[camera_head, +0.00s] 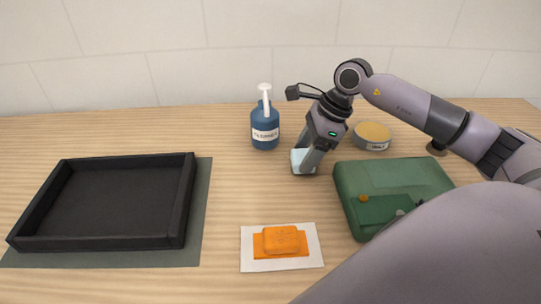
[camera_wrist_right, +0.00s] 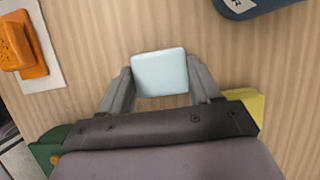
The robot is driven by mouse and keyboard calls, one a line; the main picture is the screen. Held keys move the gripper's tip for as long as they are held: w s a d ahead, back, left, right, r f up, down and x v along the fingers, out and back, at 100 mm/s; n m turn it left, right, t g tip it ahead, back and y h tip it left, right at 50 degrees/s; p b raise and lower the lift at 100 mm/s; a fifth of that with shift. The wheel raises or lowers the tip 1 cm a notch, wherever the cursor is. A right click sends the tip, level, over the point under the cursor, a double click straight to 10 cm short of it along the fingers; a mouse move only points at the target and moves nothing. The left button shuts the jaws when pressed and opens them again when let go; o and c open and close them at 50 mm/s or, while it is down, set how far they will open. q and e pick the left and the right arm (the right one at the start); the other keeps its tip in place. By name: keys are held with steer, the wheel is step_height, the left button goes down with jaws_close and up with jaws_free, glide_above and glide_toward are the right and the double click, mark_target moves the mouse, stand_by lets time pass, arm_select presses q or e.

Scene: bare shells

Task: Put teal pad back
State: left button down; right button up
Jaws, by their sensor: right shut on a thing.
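The teal pad (camera_wrist_right: 159,72) is a pale blue-teal block with rounded corners. In the wrist view it sits between the two fingertips of my right gripper (camera_wrist_right: 160,84), which is shut on it. In the head view the pad (camera_head: 298,159) shows at the fingertips of my right gripper (camera_head: 306,163), in front of the blue cleaner bottle; its far side is partly hidden by a finger. I cannot tell whether the pad touches the table. My left gripper is in neither view.
A black tray (camera_head: 186,215) lies on a dark mat (camera_head: 203,190) at left. A blue pump bottle (camera_head: 265,128) stands behind the pad. An orange sponge (camera_head: 281,239) lies on a white card (camera_head: 248,261) in front. A green case (camera_head: 392,177) and round tin (camera_head: 372,134) are at right.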

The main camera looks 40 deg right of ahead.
steer(key=w+a, duration=0.1)
steer(key=a, duration=0.1)
steer(key=w+a, duration=0.1)
steer(key=a, duration=0.1)
steer(key=shift+w+r+p, duration=0.3)
steer(key=shift+p, duration=0.1)
steer(key=w+a, duration=0.1)
steer(key=a+p, duration=0.1)
steer(key=a, duration=0.1)
steer(key=shift+w+r, duration=0.1)
steer(key=shift+w, duration=0.3)
steer(key=shift+f, duration=0.55)
steer(key=shift+s+d+f, duration=0.1)
steer(key=shift+d+f, duration=0.05)
steer(key=shift+f, duration=0.05)
steer(key=shift+f, duration=0.2)
steer(key=o, duration=0.9)
steer(key=shift+o, duration=0.2)
steer(key=shift+r, duration=0.1)
